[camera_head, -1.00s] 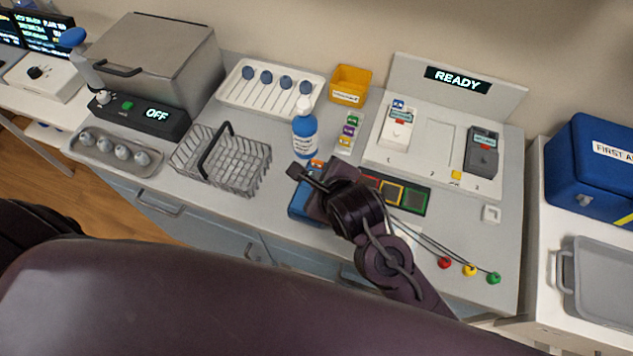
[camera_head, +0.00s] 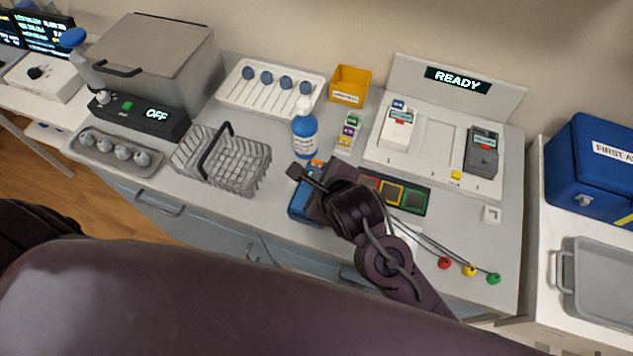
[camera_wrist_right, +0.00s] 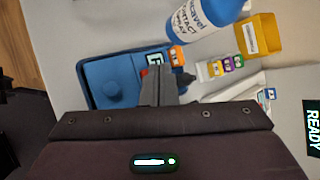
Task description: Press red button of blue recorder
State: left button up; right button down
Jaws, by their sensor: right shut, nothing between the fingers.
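The blue recorder (camera_head: 299,207) lies on the counter, mostly hidden behind my right gripper in the head view. In the right wrist view the recorder (camera_wrist_right: 112,85) shows a round blue knob, a small lit display and an orange tag at its corner. A sliver of the red button (camera_wrist_right: 145,72) shows right beside my fingertips. My right gripper (camera_wrist_right: 158,72) is shut and empty, its tips over the recorder by the display and red button. Whether they touch the button cannot be told. My left gripper is not in view.
A blue-and-white bottle (camera_head: 305,135) stands just behind the recorder. A wire basket (camera_head: 222,165) is to the left, and a panel with coloured squares (camera_head: 413,199) is to the right. A dock with a READY sign (camera_head: 458,80) stands behind.

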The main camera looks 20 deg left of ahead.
jog(key=shift+f, duration=0.15)
dwell(0.5)
jog(key=shift+f, duration=0.25)
jog(key=shift+f, duration=0.5)
dwell(0.9)
jog(key=shift+r, duration=0.1)
jog(key=shift+r+p, duration=0.8)
jog(key=shift+p, duration=0.3)
notch_tip(320, 180, up, 5)
jog(key=p, duration=0.5)
